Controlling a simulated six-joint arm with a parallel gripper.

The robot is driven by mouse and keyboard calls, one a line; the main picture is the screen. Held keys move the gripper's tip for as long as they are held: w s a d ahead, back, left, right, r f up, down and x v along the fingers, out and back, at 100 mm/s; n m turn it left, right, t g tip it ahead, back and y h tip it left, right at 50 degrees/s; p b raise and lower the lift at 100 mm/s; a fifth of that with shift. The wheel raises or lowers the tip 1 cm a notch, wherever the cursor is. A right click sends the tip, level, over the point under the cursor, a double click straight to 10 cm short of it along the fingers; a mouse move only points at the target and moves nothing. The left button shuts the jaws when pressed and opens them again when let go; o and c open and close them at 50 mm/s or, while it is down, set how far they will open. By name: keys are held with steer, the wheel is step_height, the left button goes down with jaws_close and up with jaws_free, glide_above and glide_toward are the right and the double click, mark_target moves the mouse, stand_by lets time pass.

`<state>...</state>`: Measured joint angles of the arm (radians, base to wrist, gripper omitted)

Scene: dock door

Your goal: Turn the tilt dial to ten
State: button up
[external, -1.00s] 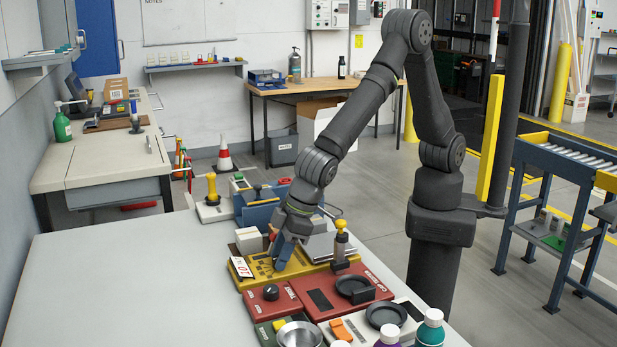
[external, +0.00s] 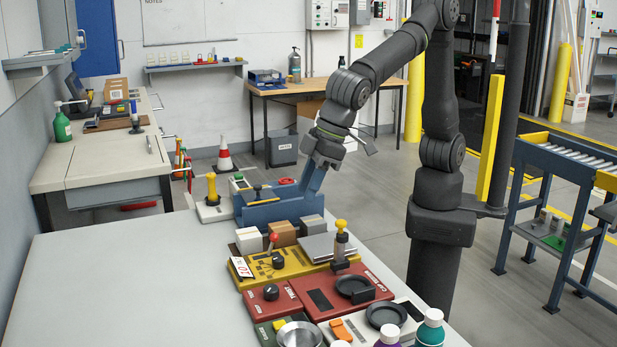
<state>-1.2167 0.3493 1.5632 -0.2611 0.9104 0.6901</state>
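A black dial knob (external: 279,260) stands on the yellow panel (external: 315,266), with small dark marks beside it; I cannot read its pointer. A white card with dark print, seemingly "10" (external: 242,267), stands at this panel's left end. A second black knob (external: 271,292) sits on the red box marked "TWIST" (external: 288,302). No label reading "tilt" is legible.
The blue fixture (external: 275,210) stands at the table's back. White (external: 248,240) and brown (external: 282,233) boxes, a red-ball lever (external: 273,238) and a yellow-topped handle (external: 341,240) crowd the panel. Bottles (external: 430,328) stand in front. The table's left side (external: 130,290) is clear.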

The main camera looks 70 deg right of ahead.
steer(key=shift+s+d+r, duration=0.1)
steer(key=shift+r, duration=0.2)
steer(key=shift+o, duration=1.4)
steer(key=r+n+g+h, duration=0.1)
steer(key=n+g+h, duration=0.25)
steer(key=n, duration=1.05)
glide_above(278, 258)
steer(key=shift+y, duration=0.45)
step_height(278, 258, down, 17)
steer(key=shift+d, duration=0.1)
